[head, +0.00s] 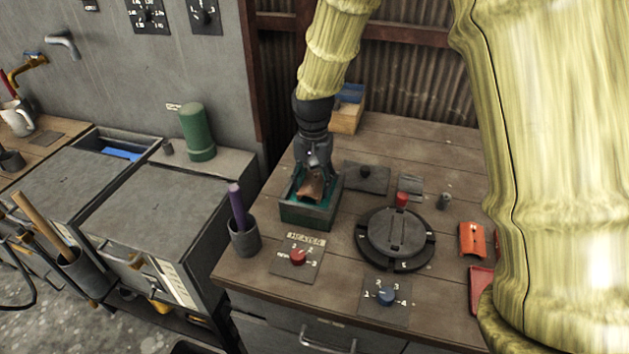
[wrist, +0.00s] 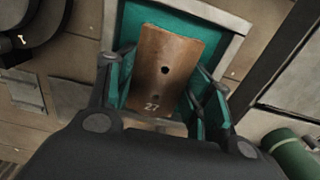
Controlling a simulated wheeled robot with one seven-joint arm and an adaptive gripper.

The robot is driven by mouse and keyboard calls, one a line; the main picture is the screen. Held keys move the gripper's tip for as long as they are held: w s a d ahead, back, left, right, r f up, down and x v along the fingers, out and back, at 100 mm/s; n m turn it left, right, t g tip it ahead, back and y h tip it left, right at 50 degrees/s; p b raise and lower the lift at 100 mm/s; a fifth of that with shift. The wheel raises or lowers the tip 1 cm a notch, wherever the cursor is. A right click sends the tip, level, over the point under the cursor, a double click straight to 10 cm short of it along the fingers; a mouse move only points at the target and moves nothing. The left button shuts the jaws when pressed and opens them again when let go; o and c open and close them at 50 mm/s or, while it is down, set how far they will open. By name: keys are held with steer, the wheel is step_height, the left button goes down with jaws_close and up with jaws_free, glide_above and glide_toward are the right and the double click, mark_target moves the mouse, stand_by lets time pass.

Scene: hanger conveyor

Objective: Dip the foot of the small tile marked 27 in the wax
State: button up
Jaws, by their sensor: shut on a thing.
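The small tile (head: 313,186) is brown and marked 27. In the wrist view my gripper (wrist: 160,95) has teal finger pads against the tile's edges. The tile is over or inside the wax tray (head: 308,218), a dark-walled box with teal wax in it. The tile's lower end is hidden in the head view, so I cannot tell whether it touches the wax.
A heater plate with a red knob (head: 298,256) lies in front of the tray. A round dark turntable (head: 397,238) stands to its right. A cup with a purple stick (head: 243,235) stands at the left bench edge. Orange tiles (head: 472,240) lie at the right.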

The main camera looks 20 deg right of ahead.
mark_target(314, 182)
steer(key=shift+f, duration=0.65)
stand_by(0.5)
steer(key=shift+r+p, duration=1.35)
steer(key=shift+r, duration=0.35)
stand_by(1.8)
steer(key=shift+r+p, duration=2)
steer(key=shift+r, duration=0.35)
